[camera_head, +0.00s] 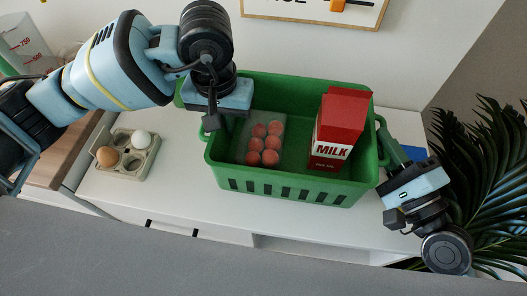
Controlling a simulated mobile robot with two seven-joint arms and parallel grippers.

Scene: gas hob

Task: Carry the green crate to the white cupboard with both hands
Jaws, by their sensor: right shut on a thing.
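The green crate (285,187) is in the middle of the head view, upright, over the white cupboard top (176,190). I cannot tell whether it rests on the top or is just above it. It holds a red and white milk carton (338,132) and a clear pack of reddish eggs (265,145). My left gripper (214,121) is at the crate's left end; its fingers are mostly hidden, so its opening is unclear. My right gripper (388,152) is shut on the crate at its right end.
An egg holder (126,154) with a brown and a white egg is left of the crate. A measuring jug (24,45) and wooden board (62,160) are at far left. A plant (490,170) stands at right.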

